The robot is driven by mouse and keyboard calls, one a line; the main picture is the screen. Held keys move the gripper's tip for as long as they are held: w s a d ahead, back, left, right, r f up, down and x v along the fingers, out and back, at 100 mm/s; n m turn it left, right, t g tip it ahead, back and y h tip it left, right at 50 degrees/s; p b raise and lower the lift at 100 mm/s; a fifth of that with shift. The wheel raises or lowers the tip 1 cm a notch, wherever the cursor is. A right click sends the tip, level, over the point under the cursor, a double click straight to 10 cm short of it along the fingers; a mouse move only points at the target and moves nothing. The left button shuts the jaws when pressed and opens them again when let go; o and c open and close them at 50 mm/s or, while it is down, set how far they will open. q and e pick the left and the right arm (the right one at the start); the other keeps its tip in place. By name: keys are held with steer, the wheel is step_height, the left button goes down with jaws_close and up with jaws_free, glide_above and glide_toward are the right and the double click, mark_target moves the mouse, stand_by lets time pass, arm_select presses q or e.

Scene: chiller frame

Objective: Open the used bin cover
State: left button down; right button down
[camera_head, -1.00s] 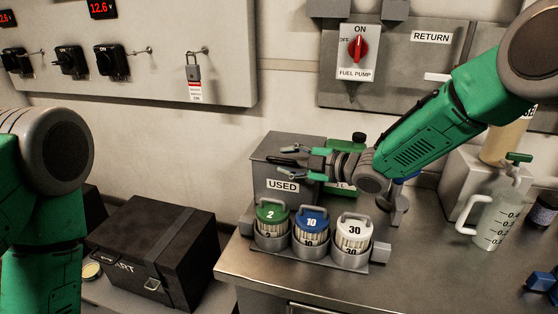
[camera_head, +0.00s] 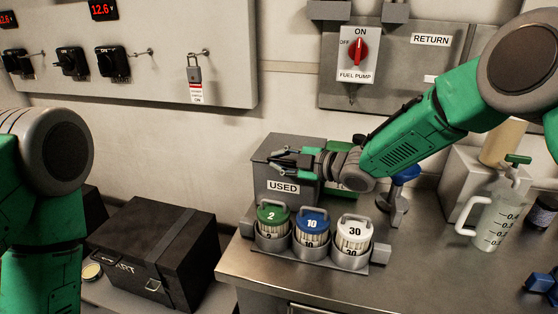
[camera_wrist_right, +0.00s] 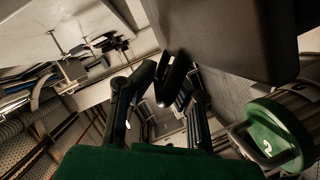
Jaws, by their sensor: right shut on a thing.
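The used bin is a grey box (camera_head: 262,190) with a white USED label, standing at the back left of the steel bench. Its dark cover (camera_head: 283,143) looks closed. My right gripper (camera_head: 283,160) reaches in from the right, across the top front of the bin. In the right wrist view its fingers (camera_wrist_right: 160,95) are closed in around a dark bar (camera_wrist_right: 173,78) below a large dark grey surface of the bin (camera_wrist_right: 220,35). The bar looks like the cover's handle; the exact contact is partly hidden. My left gripper is out of view; only its arm shows at left.
A rack with green (camera_head: 272,212), blue (camera_head: 311,222) and white (camera_head: 354,233) lidded canisters stands close in front of the bin. A green bin (camera_head: 342,165) is beside it, partly behind my arm. A jug (camera_head: 495,220) stands at right. The bench front is clear.

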steer(key=w+d+r+m+g+p, duration=0.1)
steer(key=w+r+p, duration=0.3)
steer(key=r+p, duration=0.5)
steer(key=shift+w+d+r+m, duration=0.25)
steer(key=shift+r+m, duration=0.25)
steer(key=shift+r, duration=0.4)
steer(key=shift+w, duration=0.1)
steer(key=c, duration=1.6)
jaws_free()
steer(key=shift+c, duration=0.2)
steer(key=shift+a, duration=0.15)
